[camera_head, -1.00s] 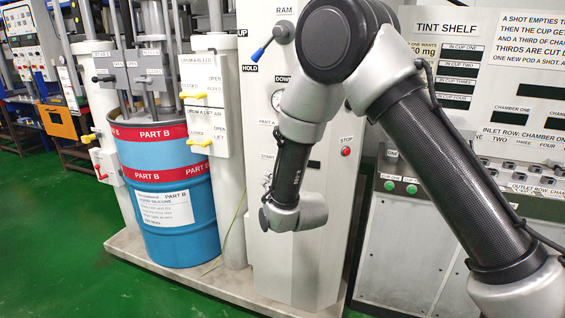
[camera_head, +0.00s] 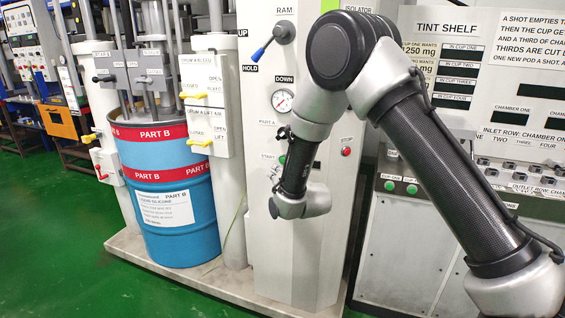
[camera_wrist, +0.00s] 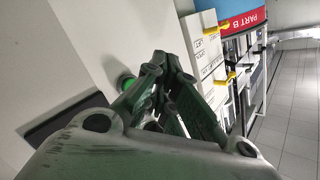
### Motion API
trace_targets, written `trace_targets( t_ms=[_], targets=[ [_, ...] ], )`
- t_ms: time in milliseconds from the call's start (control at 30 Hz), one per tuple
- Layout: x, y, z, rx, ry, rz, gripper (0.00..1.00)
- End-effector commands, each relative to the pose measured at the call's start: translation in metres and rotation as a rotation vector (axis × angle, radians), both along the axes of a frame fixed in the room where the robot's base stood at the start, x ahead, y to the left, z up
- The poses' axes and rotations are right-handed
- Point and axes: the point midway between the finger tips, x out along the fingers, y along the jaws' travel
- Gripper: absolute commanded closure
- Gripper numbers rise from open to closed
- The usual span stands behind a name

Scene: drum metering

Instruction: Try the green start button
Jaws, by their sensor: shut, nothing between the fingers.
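The green start button (camera_head: 282,159) shows on the front of the white ram cabinet, beside the START label and partly behind my arm. In the wrist view the green button (camera_wrist: 127,83) stands out from the white panel, just left of my fingers and partly covered by them. My gripper (camera_wrist: 163,66) is shut and empty, its fingertips close to the panel near the button. I cannot tell whether they touch it. In the head view my gripper (camera_head: 273,176) is small and mostly hidden by my wrist.
A red stop button (camera_head: 346,151) sits right of my arm on the same cabinet. A gauge (camera_head: 283,101) and a blue-handled ram lever (camera_head: 270,42) are above. The blue Part B drum (camera_head: 176,235) stands left. Two green cup buttons (camera_head: 400,187) are on the right cabinet.

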Motion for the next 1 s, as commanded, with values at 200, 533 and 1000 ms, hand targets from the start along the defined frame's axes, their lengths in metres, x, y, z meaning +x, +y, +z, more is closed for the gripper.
trace_targets(
  t_ms=[200,533,1000],
  targets=[
    [0.018,-0.007,0.0,0.0,0.0,-0.001,1.0],
    [0.023,-0.008,0.0,0.0,0.0,0.0,1.0],
    [0.023,-0.008,0.0,0.0,0.0,0.0,1.0]
  ],
)
